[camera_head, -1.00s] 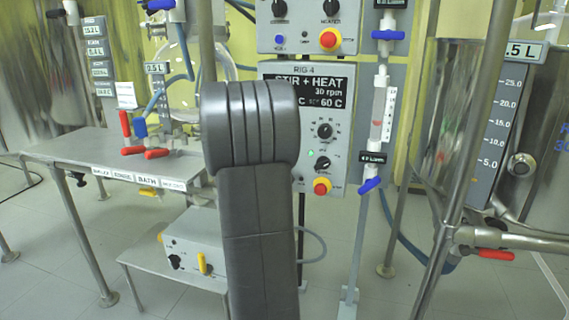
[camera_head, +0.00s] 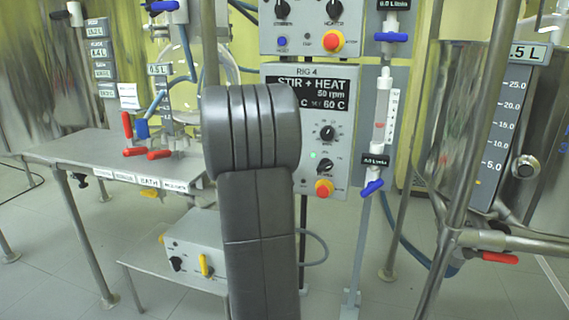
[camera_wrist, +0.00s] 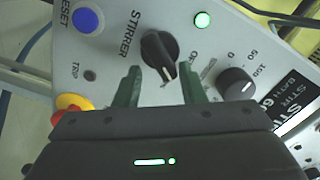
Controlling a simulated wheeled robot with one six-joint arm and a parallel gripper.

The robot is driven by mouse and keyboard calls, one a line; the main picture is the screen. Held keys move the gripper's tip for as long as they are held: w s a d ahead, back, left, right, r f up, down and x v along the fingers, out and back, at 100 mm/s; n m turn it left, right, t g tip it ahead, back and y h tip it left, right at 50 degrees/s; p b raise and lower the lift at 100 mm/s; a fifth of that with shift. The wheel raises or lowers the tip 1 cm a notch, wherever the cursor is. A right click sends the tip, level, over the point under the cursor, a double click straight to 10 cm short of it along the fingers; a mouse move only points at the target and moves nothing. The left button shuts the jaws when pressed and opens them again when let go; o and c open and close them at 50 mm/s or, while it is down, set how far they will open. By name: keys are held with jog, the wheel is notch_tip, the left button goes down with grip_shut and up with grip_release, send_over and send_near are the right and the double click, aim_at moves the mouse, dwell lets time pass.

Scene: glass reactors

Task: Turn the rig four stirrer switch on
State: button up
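The rig four panel (camera_head: 342,180) is a grey box marked RIG 4, right of my arm in the head view. Its display (camera_head: 312,94) reads STIR + HEAT, with a small rpm figure that looks like 50, and 60 C. The black stirrer switch (camera_wrist: 159,54) has a white pointer line and the label STIRRER beside it in the wrist view. A green lamp (camera_wrist: 202,20) near it is lit. My gripper (camera_wrist: 160,72) is open, its two dark green fingers apart on either side of the switch's near end. I cannot tell whether they touch it.
A blue RESET button (camera_wrist: 87,20), a red and yellow stop button (camera_wrist: 72,106) and a speed dial (camera_wrist: 237,84) lie close around the switch. A flow tube with a blue valve (camera_head: 372,187) stands right of the panel. A steel bench (camera_head: 85,148) is at left.

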jog(key=shift+r, duration=0.1)
jog(key=p+v, duration=0.2)
jog(key=v, duration=1.1)
jog(key=shift+s+p, duration=0.35)
jog(key=shift+p, duration=0.05)
jog(key=shift+a, duration=0.1)
